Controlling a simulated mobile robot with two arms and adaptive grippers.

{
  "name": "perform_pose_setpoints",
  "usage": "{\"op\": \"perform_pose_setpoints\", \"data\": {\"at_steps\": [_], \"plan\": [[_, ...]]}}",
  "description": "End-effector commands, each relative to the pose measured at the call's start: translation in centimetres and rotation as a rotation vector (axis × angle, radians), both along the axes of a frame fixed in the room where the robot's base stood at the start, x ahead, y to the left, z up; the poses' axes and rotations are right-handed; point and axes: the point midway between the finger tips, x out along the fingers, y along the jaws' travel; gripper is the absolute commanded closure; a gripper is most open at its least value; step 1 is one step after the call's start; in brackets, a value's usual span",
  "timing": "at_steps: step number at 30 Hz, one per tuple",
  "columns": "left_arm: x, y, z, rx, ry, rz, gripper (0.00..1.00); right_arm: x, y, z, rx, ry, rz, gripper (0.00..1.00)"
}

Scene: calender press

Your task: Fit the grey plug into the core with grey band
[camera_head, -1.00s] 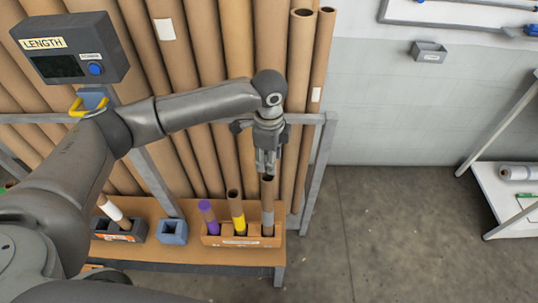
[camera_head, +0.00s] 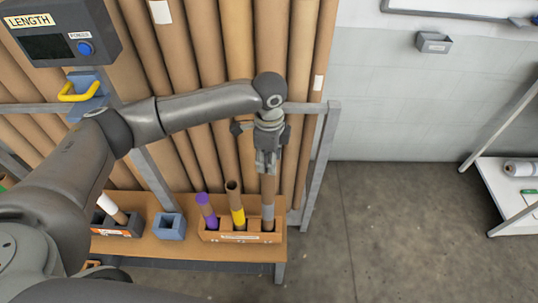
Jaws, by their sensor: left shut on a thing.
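The core with grey band (camera_head: 268,211) stands upright in the right end of a wooden rack (camera_head: 235,237) on the bench. My left gripper (camera_head: 267,169) points straight down at the top of this core. Its fingers are shut on a small grey thing, taken to be the grey plug, which the fingers almost wholly hide. The fingertips overlap the core's top in the picture, and its mouth is hidden. I cannot tell whether the plug is inside the core. My right gripper is not in view.
In the same rack stand a core with yellow band (camera_head: 237,215) and a core with a purple top (camera_head: 206,210). A blue-grey open box (camera_head: 170,226) and a dark holder (camera_head: 120,228) stand to the left. Tall brown tubes (camera_head: 240,60) line the back. Floor at right is clear.

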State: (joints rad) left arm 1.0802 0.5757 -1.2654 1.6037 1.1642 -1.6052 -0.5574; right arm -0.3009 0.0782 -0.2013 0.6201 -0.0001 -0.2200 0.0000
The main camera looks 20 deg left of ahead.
Motion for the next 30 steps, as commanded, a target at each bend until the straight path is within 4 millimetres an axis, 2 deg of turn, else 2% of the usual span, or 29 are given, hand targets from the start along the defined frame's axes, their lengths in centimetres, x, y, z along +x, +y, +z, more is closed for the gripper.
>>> {"op": "perform_pose_setpoints", "data": {"at_steps": [25, 26, 30], "plan": [[-0.04, -0.06, -0.63, -0.002, 0.001, -0.001, 0.76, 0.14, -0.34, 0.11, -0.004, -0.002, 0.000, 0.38], [-0.02, -0.06, -0.59, -0.002, 0.001, -0.001, 0.59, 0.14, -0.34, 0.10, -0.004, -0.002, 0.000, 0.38], [-0.01, -0.05, -0.58, -0.001, 0.000, -0.001, 0.41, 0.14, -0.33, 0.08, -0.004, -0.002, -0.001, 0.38]]}}
